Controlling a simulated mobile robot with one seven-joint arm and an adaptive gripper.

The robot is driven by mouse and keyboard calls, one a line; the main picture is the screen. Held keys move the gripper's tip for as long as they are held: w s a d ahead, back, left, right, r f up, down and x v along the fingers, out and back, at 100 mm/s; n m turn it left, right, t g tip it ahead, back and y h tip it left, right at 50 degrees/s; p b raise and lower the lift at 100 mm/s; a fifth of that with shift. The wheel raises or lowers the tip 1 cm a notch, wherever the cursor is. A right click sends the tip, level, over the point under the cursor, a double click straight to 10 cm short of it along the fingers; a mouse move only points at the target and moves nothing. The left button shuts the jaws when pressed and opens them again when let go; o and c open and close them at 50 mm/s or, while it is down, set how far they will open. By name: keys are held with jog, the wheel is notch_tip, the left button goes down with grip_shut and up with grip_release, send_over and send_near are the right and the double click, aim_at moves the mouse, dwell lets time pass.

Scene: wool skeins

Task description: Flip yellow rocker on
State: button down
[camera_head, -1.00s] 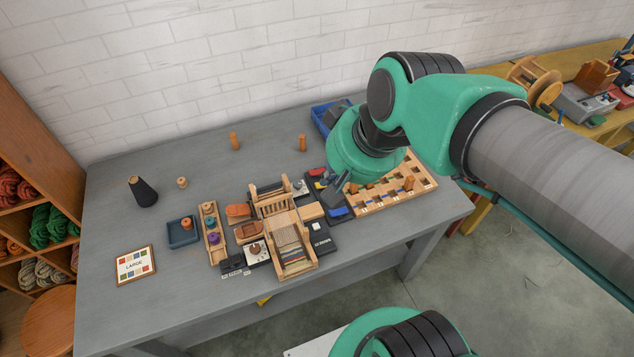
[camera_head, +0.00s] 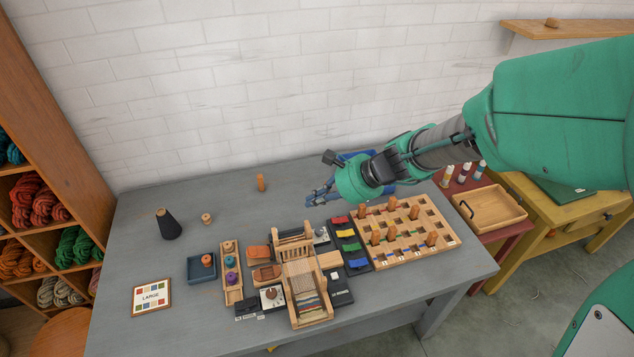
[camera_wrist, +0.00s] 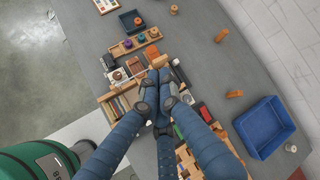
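The yellow rocker (camera_head: 345,233) sits second from the back in a dark strip of coloured rockers, between the red rocker (camera_head: 340,220) and the green rocker (camera_head: 351,247). The blue rocker (camera_head: 358,264) is at the front end. I cannot tell which way the yellow rocker is tilted. My gripper (camera_head: 314,197) is above the table, behind and left of the strip, touching nothing visible. In the wrist view its fingertips (camera_wrist: 156,76) come together with nothing seen between them. There the red rocker (camera_wrist: 205,114) shows beside the fingers; the yellow one looks hidden.
A wooden loom (camera_head: 309,310) stands left of the strip. A slotted wooden board (camera_head: 449,234) with upright pegs lies to its right. A blue bin (camera_wrist: 263,125) is near the wall, mostly behind my arm in the head view. The table's back left is mostly clear.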

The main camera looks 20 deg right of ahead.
jog(key=w+d+f+m+t+h, duration=0.1)
jog(key=w+d+f+m, duration=0.2)
jog(key=d+f+m, duration=0.2)
jog(key=w+d+f+m+t, duration=0.1)
jog(key=w+d+f+m, duration=0.3)
jog(key=f, duration=0.5)
jog(key=w+d+f+m+t+h+p, duration=0.1)
jog(key=w+d+f+m+t, duration=0.1)
jog(key=d+f+m, duration=0.5)
jog(key=shift+w+d+f+h, duration=0.3)
jog(key=shift+w+d+f, duration=0.1)
jog(key=shift+w, duration=0.45)
jog(key=shift+a+f, duration=0.1)
jog(key=b, duration=0.4)
send_over(343, 235)
jog(key=d, duration=0.1)
notch_tip(343, 235, down, 6)
jog(key=shift+d, duration=0.1)
jog(key=shift+a+f+b, duration=0.2)
jog(key=shift+f+b, duration=0.3)
jog(key=shift+b, duration=0.05)
jog(key=shift+a+f+b, duration=0.15)
jog(key=shift+f+b, duration=0.35)
jog(key=shift+b, duration=0.05)
